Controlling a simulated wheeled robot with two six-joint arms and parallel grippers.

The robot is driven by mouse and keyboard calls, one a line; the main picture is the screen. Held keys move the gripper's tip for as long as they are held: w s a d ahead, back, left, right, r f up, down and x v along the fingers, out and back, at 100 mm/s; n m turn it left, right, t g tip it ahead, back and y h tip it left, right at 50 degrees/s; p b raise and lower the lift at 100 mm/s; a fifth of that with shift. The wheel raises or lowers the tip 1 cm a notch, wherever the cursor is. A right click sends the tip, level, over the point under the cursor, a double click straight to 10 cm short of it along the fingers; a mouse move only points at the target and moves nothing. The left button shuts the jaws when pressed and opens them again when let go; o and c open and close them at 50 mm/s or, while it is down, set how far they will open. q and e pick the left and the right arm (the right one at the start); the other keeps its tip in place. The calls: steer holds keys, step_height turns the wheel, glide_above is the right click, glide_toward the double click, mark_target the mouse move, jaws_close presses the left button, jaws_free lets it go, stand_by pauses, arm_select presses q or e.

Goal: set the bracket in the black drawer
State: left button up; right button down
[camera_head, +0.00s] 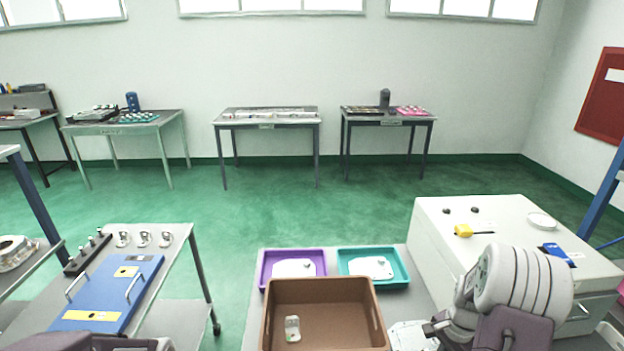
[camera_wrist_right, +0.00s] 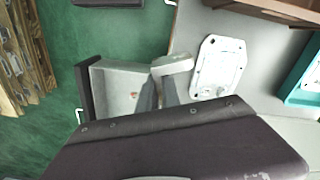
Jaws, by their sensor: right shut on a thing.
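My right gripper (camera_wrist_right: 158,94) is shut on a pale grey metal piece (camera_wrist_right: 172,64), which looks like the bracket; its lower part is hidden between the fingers. A drawer with a black front (camera_wrist_right: 85,92) and a grey inside (camera_wrist_right: 112,84) stands pulled out in the right wrist view. The gripper and the held piece appear at the drawer's right end; I cannot tell their height above it. In the head view my right arm covers most of this area. My left gripper is not in view.
A white cover plate (camera_wrist_right: 218,66) lies on the table beside the gripper. A brown box (camera_head: 325,292) holds a small metal part (camera_head: 292,328). Purple (camera_head: 265,270) and teal (camera_head: 405,268) trays stand behind it. A white cabinet (camera_head: 425,235) carries small items.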

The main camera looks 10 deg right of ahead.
steer(key=w+a+r+n, duration=0.1)
steer(key=a+n, duration=0.6)
steer(key=a, duration=0.3)
steer(key=w+a+r+n, duration=0.1)
steer(key=a+r+n, duration=0.1)
steer(key=a+n, duration=0.6)
steer(key=shift+w+a, duration=0.15)
steer(key=shift+a, duration=1.05)
